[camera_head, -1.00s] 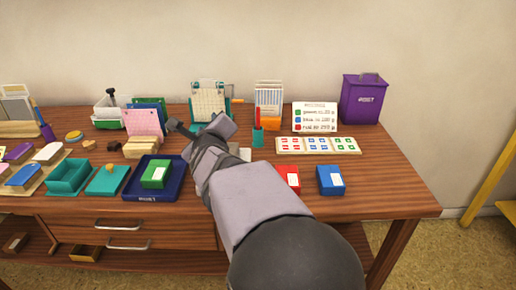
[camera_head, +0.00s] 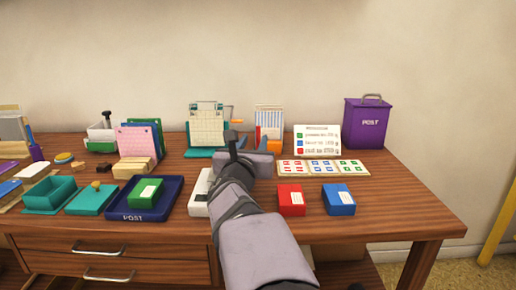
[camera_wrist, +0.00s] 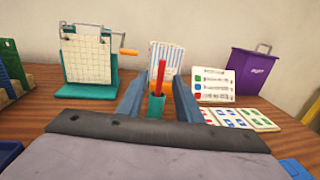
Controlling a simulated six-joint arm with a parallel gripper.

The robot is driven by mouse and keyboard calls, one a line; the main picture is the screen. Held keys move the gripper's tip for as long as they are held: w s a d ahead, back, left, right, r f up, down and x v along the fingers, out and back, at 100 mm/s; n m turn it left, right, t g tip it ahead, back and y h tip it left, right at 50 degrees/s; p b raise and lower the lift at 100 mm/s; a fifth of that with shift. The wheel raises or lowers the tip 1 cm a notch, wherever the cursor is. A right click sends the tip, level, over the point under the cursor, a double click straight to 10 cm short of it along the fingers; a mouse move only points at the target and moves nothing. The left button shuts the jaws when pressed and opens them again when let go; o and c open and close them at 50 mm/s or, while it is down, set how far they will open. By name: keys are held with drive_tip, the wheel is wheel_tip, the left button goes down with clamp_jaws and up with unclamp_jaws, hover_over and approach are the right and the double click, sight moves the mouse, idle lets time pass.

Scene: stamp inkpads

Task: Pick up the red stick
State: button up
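The red stick (camera_wrist: 161,76) stands upright in a small teal cup (camera_wrist: 156,106) in the wrist view. In the head view, only the stick's upper part (camera_head: 257,134) shows above my gripper (camera_head: 247,150); the cup is hidden there. In the wrist view, my gripper (camera_wrist: 158,90) is open and empty. Its two fingers appear on either side of the cup and stick, which look to be ahead of the fingertips. I see no contact.
A calendar stand with an orange handle (camera_head: 207,123) is to the left, and a card rack (camera_head: 269,120) is behind the stick. Stamp sheets (camera_head: 322,168), a price sign (camera_head: 317,138) and a purple post box (camera_head: 367,123) are to the right. Red (camera_head: 291,199) and blue (camera_head: 338,199) boxes lie nearer.

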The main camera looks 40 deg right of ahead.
sight(258, 133)
drive_tip(key=shift+r+x, duration=0.1)
drive_tip(key=shift+x, duration=1.45)
drive_tip(key=shift+r+x, duration=0.15)
drive_tip(key=shift+x, duration=1.4)
drive_tip(key=shift+s, duration=0.1)
clamp_jaws()
